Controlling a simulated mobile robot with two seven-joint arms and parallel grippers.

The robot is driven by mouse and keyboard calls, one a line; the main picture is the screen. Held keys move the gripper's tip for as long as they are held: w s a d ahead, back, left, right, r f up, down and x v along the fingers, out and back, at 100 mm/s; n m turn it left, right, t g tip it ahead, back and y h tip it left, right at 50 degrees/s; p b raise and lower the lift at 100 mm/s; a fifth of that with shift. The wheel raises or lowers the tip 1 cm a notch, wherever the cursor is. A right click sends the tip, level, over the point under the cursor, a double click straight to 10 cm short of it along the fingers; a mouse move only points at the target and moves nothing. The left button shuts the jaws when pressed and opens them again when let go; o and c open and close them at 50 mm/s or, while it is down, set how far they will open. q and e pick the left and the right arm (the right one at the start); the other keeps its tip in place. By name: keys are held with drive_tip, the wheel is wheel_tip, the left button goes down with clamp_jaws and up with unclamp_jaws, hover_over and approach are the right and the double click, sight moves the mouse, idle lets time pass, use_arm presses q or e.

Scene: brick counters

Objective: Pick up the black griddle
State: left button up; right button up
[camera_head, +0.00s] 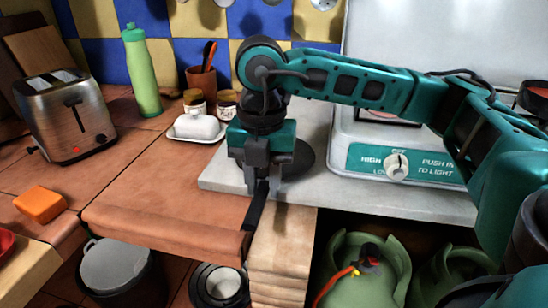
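The black griddle (304,158) lies on the grey counter slab, mostly hidden behind my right gripper. Part of its round dark pan shows to the right of the gripper. Its black handle (254,212) runs down toward the slab's front edge and sticks out over it. My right gripper (263,188) points down at the handle, with one finger on each side of it. I cannot tell whether the fingers press on the handle. My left gripper is not in view.
A white stove (400,172) with a knob stands right of the griddle. A butter dish (196,126), jars (227,104) and a green bottle (141,72) stand behind left. A toaster (66,115) and orange block (40,204) are farther left. The brown tiled counter is clear in the middle.

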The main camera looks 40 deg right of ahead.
clamp_jaws()
drive_tip(key=shift+r, duration=0.15)
